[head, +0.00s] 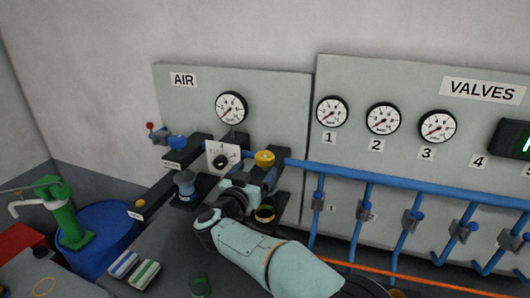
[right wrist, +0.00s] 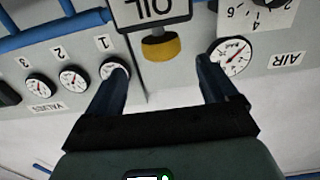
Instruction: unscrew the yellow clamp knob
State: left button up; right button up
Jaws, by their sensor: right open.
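The yellow clamp knob (head: 264,157) stands just beyond my right gripper, on the dark fittings in front of the AIR panel. In the right wrist view the yellow knob (right wrist: 160,47) shows upside down, attached to a dark plate lettered OIL (right wrist: 155,10). My right gripper (head: 252,178) is open, and its two dark blue fingers (right wrist: 160,75) point toward the knob from either side. The knob appears between the fingers but a little beyond the tips; I see no contact. My right arm hides part of the fittings below. My left gripper is in neither view.
The AIR panel (head: 285,95) with a gauge (head: 231,107) stands behind. Blue pipes (head: 400,179) run along the VALVES panel at right. A dark cup with a yellowish rim (head: 264,213) sits close to my right arm. A blue barrel (head: 100,232) stands at left.

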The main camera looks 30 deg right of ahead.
aim_at(266, 152)
jog(key=p+x, duration=0.1)
jog(key=x, duration=0.7)
jog(key=shift+w+d+r+p, duration=0.15)
jog(key=shift+w+p, duration=0.2)
jog(key=shift+w+d, duration=0.45)
jog(key=shift+d, duration=0.1)
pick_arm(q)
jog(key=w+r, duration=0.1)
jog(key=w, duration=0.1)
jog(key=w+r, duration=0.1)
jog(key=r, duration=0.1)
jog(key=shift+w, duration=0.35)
pick_arm(e)
jog(key=shift+c, duration=0.6)
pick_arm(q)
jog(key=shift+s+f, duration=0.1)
pick_arm(e)
jog(key=c, duration=0.8)
